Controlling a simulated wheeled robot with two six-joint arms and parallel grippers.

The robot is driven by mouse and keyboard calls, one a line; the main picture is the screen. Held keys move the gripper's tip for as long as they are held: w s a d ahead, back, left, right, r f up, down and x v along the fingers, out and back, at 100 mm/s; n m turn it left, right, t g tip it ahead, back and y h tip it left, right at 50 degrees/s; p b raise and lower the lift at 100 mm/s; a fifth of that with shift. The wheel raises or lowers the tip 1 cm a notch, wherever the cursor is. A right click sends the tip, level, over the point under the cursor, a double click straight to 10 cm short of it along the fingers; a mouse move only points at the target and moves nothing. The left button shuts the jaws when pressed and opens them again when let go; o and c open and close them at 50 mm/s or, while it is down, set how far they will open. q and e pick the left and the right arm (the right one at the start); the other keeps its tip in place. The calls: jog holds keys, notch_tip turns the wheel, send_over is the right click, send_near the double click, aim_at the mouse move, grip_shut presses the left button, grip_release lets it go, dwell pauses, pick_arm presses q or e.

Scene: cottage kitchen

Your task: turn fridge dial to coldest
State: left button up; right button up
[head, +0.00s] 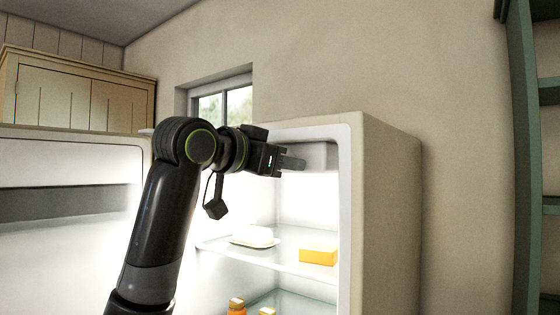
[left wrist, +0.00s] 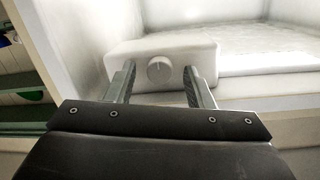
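The fridge dial (left wrist: 159,70) is a small round white knob with a raised grip, on the front of a white control box (left wrist: 136,48) inside the fridge. In the left wrist view it lies straight ahead, between and beyond my fingertips. My left gripper (left wrist: 158,75) is open, with one finger on each side of the dial and a gap to it. In the head view my left gripper (head: 298,163) reaches into the upper fridge beside the control box (head: 318,155), and the dial is hidden there. My right gripper is not in view.
The fridge (head: 385,215) stands open, its door (head: 70,225) swung to the left. A glass shelf (head: 285,262) below my gripper holds a white dish (head: 252,237) and an orange-yellow block (head: 318,255). Orange containers (head: 237,307) stand lower down. A green shelf unit (head: 525,150) is at right.

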pick_arm(q)
jog(key=shift+s, duration=0.1)
jog(key=b+v, duration=0.7)
jog(key=v, duration=1)
jog(key=shift+a, duration=0.15)
